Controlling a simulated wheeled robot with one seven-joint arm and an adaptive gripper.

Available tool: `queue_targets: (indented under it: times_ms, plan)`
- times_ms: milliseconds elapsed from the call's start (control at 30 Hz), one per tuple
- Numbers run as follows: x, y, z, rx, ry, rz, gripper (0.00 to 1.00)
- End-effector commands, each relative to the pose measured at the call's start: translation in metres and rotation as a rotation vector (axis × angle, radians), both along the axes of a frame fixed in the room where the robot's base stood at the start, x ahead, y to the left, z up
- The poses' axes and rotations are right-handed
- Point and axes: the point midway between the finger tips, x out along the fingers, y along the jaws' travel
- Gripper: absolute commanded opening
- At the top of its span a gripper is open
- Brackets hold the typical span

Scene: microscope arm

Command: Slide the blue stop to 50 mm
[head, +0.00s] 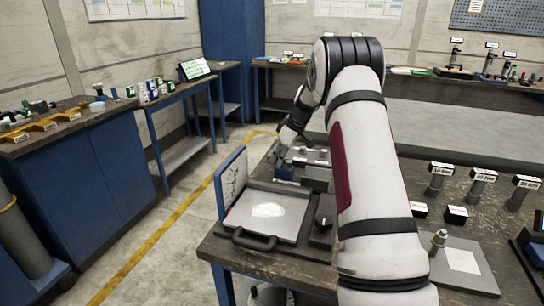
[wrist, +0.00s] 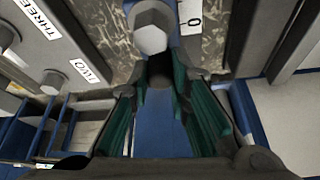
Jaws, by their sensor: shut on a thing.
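A white label (wrist: 190,16) reading "0" is beside the bolt; the rest of any scale is out of view or hidden. In the head view my gripper (head: 283,158) is low over the table's far left part.
Grey blocks labelled "TWO" (wrist: 83,70) and "THREE" (wrist: 38,12) are at the left of the wrist view. In the head view, an open case (head: 240,231) lies at the table's near left. Labelled posts (head: 435,182) stand on the right.

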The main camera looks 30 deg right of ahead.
Motion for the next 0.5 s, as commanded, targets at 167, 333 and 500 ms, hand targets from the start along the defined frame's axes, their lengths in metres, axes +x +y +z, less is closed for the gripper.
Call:
queue_targets:
  times_ms: [167, 333, 500]
  plan:
    - [-0.0161, -0.0133, 0.0011, -0.004, -0.001, -0.002, 0.0]
    - [-0.0162, -0.0132, 0.0007, -0.005, 0.0, 0.0, 0.0]
    - [-0.016, -0.0131, 0.0008, -0.005, 0.0, 0.001, 0.36]
